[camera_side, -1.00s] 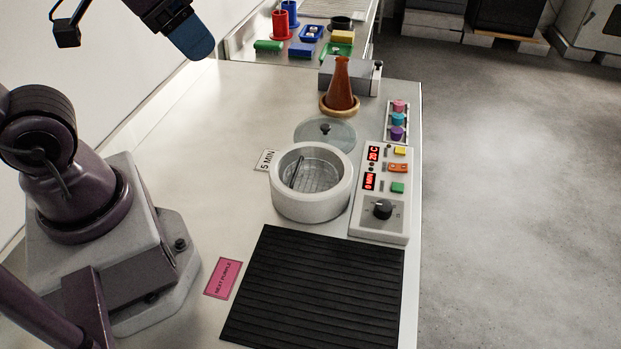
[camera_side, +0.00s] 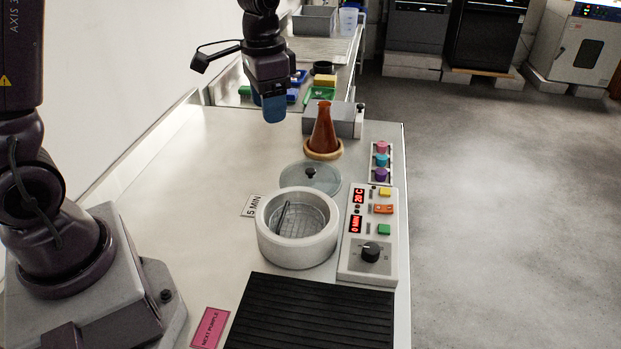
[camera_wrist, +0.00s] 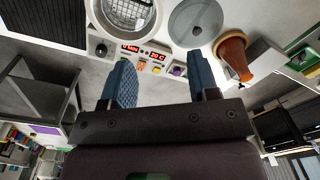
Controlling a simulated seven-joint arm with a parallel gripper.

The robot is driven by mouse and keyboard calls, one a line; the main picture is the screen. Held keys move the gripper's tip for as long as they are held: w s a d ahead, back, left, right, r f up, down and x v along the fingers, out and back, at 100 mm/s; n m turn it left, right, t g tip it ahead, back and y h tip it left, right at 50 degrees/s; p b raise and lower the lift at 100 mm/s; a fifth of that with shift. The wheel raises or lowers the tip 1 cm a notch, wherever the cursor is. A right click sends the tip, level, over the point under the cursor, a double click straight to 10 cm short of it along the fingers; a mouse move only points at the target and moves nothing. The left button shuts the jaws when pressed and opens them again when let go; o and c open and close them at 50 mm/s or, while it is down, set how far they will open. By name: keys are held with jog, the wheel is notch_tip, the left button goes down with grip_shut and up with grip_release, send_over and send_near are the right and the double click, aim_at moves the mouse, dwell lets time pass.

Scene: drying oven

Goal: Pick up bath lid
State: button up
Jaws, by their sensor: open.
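The bath lid (camera_side: 325,180) is a round, see-through disc with a dark knob. It lies flat on the bench behind the white round water bath (camera_side: 269,240). The lid also shows in the wrist view (camera_wrist: 182,22), beside the bath (camera_wrist: 146,24). The bath is uncovered, with a wire rack and a thin rod inside. My gripper (camera_side: 274,108) has blue fingers and points down, above the bench, behind and to the left of the lid. In the wrist view my gripper (camera_wrist: 164,85) has its fingers apart with nothing between them.
An amber flask (camera_side: 323,130) on a cork ring stands behind the lid, close to it. A control panel (camera_side: 352,262) with buttons and a knob is right of the bath. A black ribbed mat (camera_side: 310,312) lies in front. The bench to the left is clear.

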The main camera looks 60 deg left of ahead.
aim_at(311, 170)
jog(key=w+a+f+m, duration=0.3)
jog(key=w+f+m, duration=0.3)
jog(key=w, duration=0.1)
jog(key=w+a+f+m, duration=0.4)
jog(key=w+f+m, duration=0.1)
jog(key=w, duration=0.1)
jog(key=f, duration=1.2)
jog(key=shift+d+f, duration=0.25)
jog(key=shift+d, duration=0.1)
grip_shut()
